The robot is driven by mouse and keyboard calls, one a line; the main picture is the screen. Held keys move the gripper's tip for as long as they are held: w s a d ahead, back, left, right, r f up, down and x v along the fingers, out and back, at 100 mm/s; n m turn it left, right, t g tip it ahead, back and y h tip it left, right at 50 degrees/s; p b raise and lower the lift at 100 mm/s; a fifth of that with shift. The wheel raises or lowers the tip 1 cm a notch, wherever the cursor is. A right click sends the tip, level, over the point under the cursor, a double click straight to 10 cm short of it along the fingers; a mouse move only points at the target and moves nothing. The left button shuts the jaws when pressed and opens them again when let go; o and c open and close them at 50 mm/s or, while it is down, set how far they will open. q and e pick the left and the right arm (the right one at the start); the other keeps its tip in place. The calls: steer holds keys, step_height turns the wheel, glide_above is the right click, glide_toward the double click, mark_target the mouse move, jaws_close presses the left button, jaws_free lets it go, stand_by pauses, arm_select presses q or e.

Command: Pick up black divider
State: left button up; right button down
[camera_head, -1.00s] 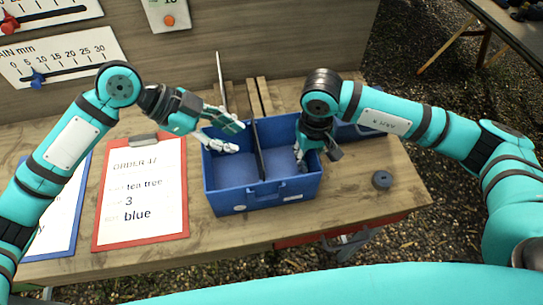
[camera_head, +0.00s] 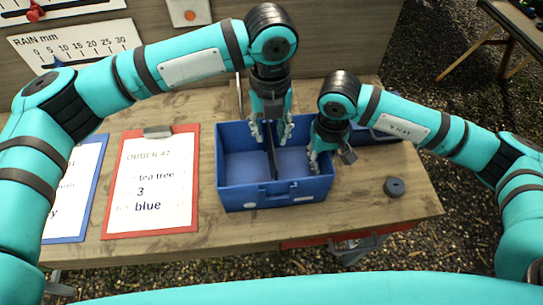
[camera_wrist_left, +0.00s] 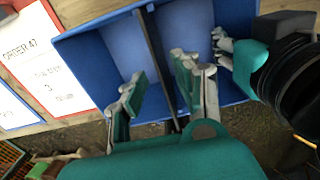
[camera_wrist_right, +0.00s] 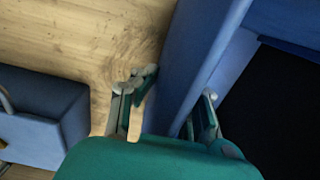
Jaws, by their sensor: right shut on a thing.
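The black divider (camera_head: 270,150) stands upright across the middle of the blue crate (camera_head: 225,194), splitting it into two empty compartments. My left gripper (camera_head: 271,135) points down over the divider, open, with one finger on each side of it. The left wrist view shows the divider (camera_wrist_left: 157,60) running between the open fingers (camera_wrist_left: 160,90), apart from both as far as I can tell. My right gripper (camera_head: 315,160) is shut on the crate's right wall; the right wrist view shows this wall (camera_wrist_right: 195,60) between its fingers (camera_wrist_right: 170,105).
An order sheet on a red clipboard (camera_head: 108,215) lies left of the crate, beside a blue clipboard (camera_head: 75,237). A dark round disc (camera_head: 394,187) lies on the table to the right. Another blue bin (camera_head: 378,135) stands behind my right gripper.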

arm_select(q)
step_height(320, 180, down, 6)
steer(key=shift+s+f, duration=0.15)
steer(key=shift+s, duration=0.2)
steer(key=shift+c, duration=0.4)
jaws_close()
